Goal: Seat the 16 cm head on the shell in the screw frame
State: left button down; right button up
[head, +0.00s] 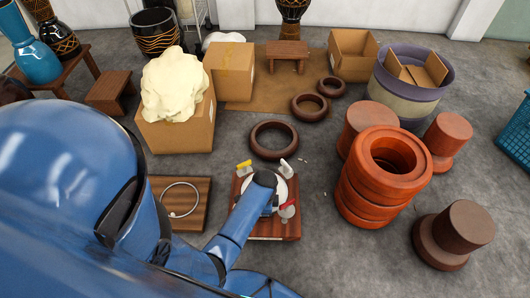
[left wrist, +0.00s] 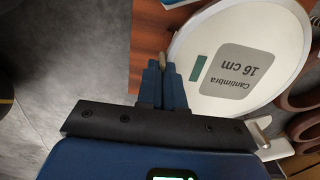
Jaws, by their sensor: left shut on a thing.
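The white 16 cm head (head: 282,190), a round disc labelled "Cantimbra 16 cm", lies over the screw frame's reddish wooden base (head: 283,230). It fills much of the left wrist view (left wrist: 225,95). The shell is hidden under it, and I cannot tell whether the head sits level. My left gripper (left wrist: 162,72) is shut at the head's edge, with a small tan piece showing between its fingertips; the exact grip point is unclear. My right gripper is in neither view.
Yellow (head: 243,165), white (head: 289,167) and red (head: 288,206) handles stand around the frame. A wooden board (head: 160,187) with a pale hoop (head: 181,214) lies left. A dark ring (head: 274,154) is behind. Stacked orange rings (head: 362,205) stand right, with bare floor between.

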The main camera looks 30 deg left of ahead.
pick_arm(q)
jog(key=shift+f, duration=0.25)
dwell(0.5)
jog(key=c, duration=1.2)
grip_release()
jog(key=shift+r+p, duration=0.1)
jog(key=shift+p, duration=0.2)
notch_tip(320, 180, up, 9)
jog(key=p, duration=0.5)
jog(key=shift+r, duration=0.2)
jog(key=shift+r+p, duration=0.5)
jog(key=shift+r, duration=0.1)
